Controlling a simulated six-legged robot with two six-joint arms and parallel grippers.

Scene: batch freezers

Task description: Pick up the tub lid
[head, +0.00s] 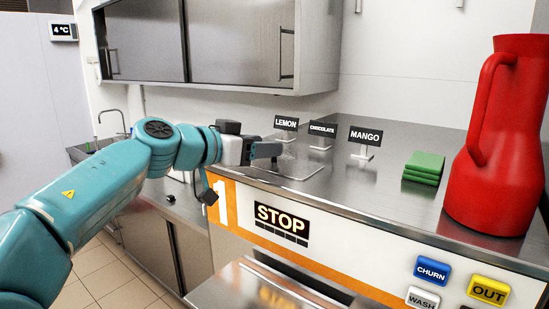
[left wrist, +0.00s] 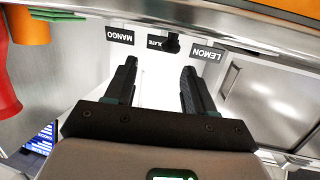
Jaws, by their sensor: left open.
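I cannot make out a tub lid for certain in either view. My left gripper (head: 266,151) is over the far left part of the steel freezer top (head: 385,195), by a flat square outlined panel (head: 300,170) in that top. The gripper hides part of this area. In the left wrist view the two dark fingers of the left gripper (left wrist: 157,85) stand apart, with only a bright white surface and no held object between them. My right gripper is not in view.
LEMON (head: 286,122), CHOCOLATE (head: 322,129) and MANGO (head: 366,136) signs stand along the back. Green folded cloths (head: 424,167) and a tall red jug (head: 503,140) stand to the right. A wall cabinet (head: 215,45) hangs above. The front carries CHURN, OUT and WASH buttons.

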